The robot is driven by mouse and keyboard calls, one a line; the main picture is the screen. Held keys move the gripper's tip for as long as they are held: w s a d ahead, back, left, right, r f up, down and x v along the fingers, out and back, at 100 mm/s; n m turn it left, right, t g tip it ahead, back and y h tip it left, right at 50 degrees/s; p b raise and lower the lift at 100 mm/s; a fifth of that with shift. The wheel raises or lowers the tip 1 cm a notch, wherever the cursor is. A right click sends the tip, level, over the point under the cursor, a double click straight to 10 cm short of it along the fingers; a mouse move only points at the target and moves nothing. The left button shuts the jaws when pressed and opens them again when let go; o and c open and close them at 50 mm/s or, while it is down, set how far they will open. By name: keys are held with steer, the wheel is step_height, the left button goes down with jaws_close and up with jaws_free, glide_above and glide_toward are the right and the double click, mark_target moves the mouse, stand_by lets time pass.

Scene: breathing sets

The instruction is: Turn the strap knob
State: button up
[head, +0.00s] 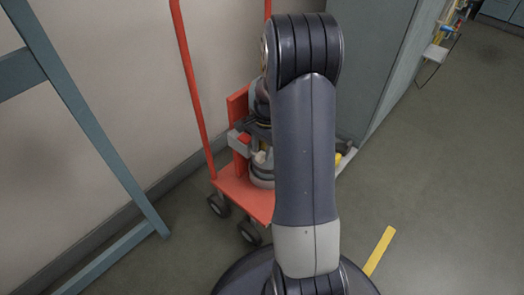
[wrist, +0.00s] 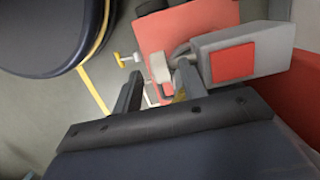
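In the wrist view a pale grey knob (wrist: 160,68) shows just past my fingertips, beside a grey block (wrist: 273,42) with a red square face (wrist: 232,62). I take this knob to be the strap knob. My gripper (wrist: 160,75) is open, with its two dark fingers apart on either side of the knob in the picture. I cannot tell whether either finger touches it.
A red cart (head: 233,190) with upright red poles (head: 190,80) stands against the wall. A grey cabinet (head: 375,60) is behind my arm on the right. A blue frame (head: 90,120) stands at left. Open floor (head: 450,170) lies at right. A small yellow-and-white handle (wrist: 128,60) is left of the knob.

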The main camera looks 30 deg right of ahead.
mark_target(262, 153)
step_height(262, 153, up, 8)
steer(key=p, duration=0.2)
steer(key=shift+f+p, duration=0.1)
steer(key=shift+p, duration=0.2)
steer(key=shift+f, duration=0.1)
